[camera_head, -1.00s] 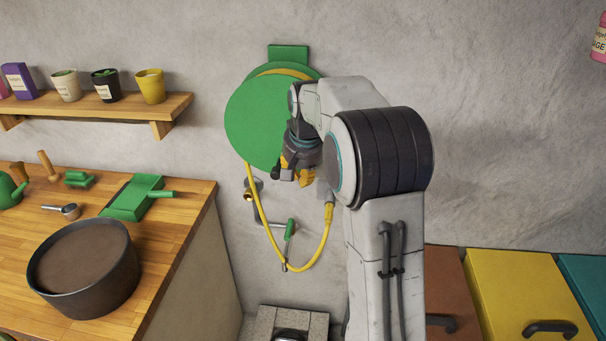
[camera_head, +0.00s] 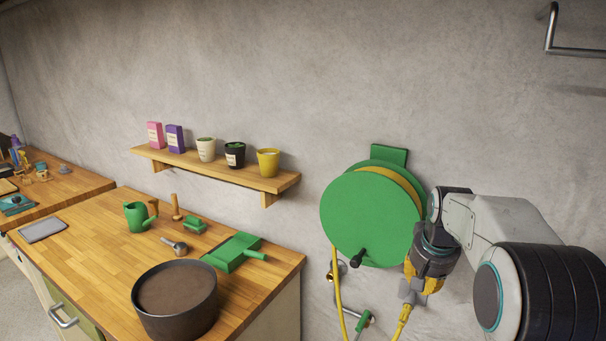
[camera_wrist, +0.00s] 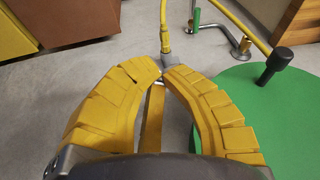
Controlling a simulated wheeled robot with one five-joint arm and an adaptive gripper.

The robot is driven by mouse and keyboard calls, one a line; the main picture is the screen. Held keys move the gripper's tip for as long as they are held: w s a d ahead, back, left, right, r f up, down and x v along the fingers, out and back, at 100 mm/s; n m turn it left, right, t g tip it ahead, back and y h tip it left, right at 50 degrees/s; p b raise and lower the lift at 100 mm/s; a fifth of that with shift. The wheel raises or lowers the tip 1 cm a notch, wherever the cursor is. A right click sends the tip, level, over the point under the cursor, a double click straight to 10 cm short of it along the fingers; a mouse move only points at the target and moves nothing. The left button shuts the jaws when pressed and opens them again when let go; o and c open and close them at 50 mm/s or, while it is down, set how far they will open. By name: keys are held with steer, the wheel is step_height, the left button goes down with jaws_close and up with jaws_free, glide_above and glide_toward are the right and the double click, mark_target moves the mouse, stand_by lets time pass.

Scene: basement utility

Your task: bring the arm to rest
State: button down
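My gripper (camera_head: 415,284) has yellow fingers and points downward at the right of the head view, close to the green hose reel. In the wrist view the fingers curve together (camera_wrist: 165,74), their tips closed on the grey fitting at the hose end (camera_wrist: 166,62). The grey fitting also shows at the fingertips in the head view (camera_head: 412,291). A yellow hose (camera_head: 402,322) runs down from it. The large arm links fill the lower right. The exact contact between fingertips and fitting is small and partly hidden.
The green reel (camera_head: 368,215), with a black crank handle (camera_head: 357,259), is on the wall just left of my gripper. A green-handled tap (camera_head: 365,320) is below. The wooden counter (camera_head: 110,262) holds a dark pot (camera_head: 175,322); a shelf (camera_head: 285,181) hangs above.

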steer(key=s+a+f+n+g, duration=0.25)
steer(key=s+f, duration=0.45)
steer(key=s, duration=0.5)
steer(key=s+a+r+n+t, duration=0.1)
steer(key=s+a+r, duration=0.2)
steer(key=s, duration=0.5)
steer(key=s+a+r+n+t, duration=0.1)
steer(key=s+a+r, duration=0.3)
steer(key=s, duration=0.4)
steer(key=shift+s+a+t+y, duration=0.4)
steer(key=shift+a+t, duration=0.25)
